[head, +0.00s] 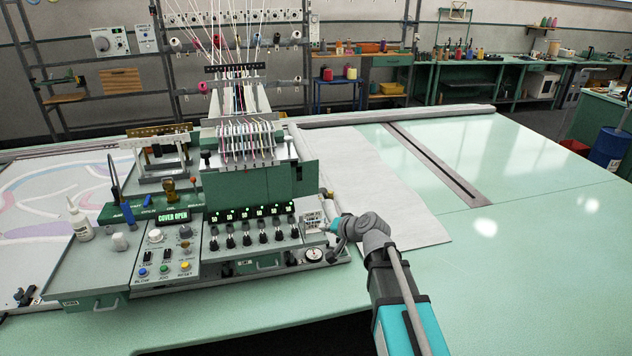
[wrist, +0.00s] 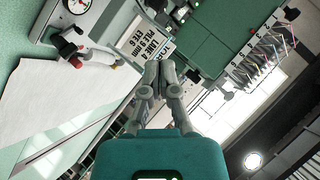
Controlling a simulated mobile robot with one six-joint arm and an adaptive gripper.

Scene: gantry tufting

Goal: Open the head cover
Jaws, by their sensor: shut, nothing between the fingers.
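The tufting head (head: 245,187) is a green unit with several coloured threads running down into it. A dark green panel, which looks like the head cover (head: 305,178), stands at its right end; I cannot tell how it is hinged. My gripper (head: 334,226) is in front of the head's lower right corner, below the panel. In the wrist view my gripper (wrist: 160,68) has its fingertips together and empty, in front of a white label plate (wrist: 152,52). Green panelling (wrist: 215,30) is above right of the fingertips there.
A control panel (head: 167,250) with knobs and coloured buttons is left of a row of black knobs. A white bottle (head: 80,222) stands at the left. White cloth (head: 380,180) lies right of the head. The green table (head: 530,240) is clear farther right.

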